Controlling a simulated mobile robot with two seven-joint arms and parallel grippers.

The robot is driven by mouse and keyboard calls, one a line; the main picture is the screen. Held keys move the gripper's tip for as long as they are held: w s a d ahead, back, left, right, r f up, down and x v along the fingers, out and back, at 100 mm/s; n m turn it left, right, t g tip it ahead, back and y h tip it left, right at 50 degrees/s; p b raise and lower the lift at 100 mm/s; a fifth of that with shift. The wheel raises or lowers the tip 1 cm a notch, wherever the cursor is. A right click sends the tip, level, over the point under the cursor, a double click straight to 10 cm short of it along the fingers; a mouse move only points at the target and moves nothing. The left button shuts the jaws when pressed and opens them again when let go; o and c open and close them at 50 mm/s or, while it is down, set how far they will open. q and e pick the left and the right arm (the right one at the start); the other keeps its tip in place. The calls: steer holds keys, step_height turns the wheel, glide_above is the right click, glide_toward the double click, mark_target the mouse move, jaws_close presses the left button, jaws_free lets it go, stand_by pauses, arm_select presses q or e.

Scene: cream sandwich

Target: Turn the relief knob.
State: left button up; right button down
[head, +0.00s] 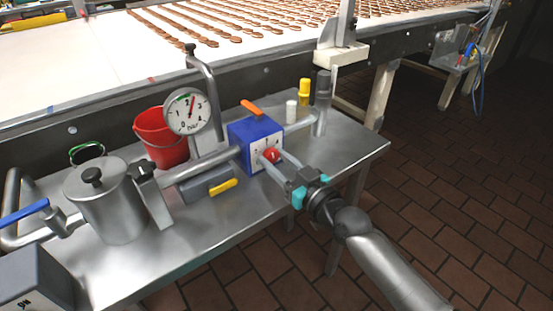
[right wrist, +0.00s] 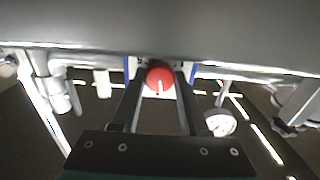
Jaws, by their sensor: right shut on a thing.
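The relief knob (head: 271,155) is a small red knob on the white, marked front face of a blue box (head: 249,137) on the pipe line. My right gripper (head: 276,158) reaches in from the lower right, its two fingers around the knob. In the right wrist view the red knob (right wrist: 160,76), with a white pointer line, sits between the fingertips (right wrist: 160,80), and the gripper is shut on it. The pressure gauge (head: 188,113) stands left of the box, its red needle pointing up and slightly right. My left gripper is out of view.
A steel table (head: 345,149) carries a lidded metal pot (head: 107,205), a red bucket (head: 155,140), a grey block with a yellow handle (head: 208,187) and pipes. An orange lever (head: 252,107) tops the blue box. Behind runs a conveyor (head: 110,50) with brown biscuits. Tiled floor is free at right.

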steer(key=shift+m, duration=1)
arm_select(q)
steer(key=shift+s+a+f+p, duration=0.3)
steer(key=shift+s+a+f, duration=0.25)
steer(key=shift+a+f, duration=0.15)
arm_select(e)
steer(key=shift+m, duration=1.1)
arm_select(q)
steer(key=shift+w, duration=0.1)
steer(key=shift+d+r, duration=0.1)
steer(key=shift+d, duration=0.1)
arm_select(e)
steer(key=shift+c, duration=2.1)
jaws_free()
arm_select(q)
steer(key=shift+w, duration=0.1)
arm_select(e)
steer(key=shift+s+d, duration=0.3)
steer(key=shift+s, duration=0.1)
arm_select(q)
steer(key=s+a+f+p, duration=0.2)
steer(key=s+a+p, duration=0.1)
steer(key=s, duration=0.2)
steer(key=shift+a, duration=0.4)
arm_select(e)
steer(key=v, duration=1.4)
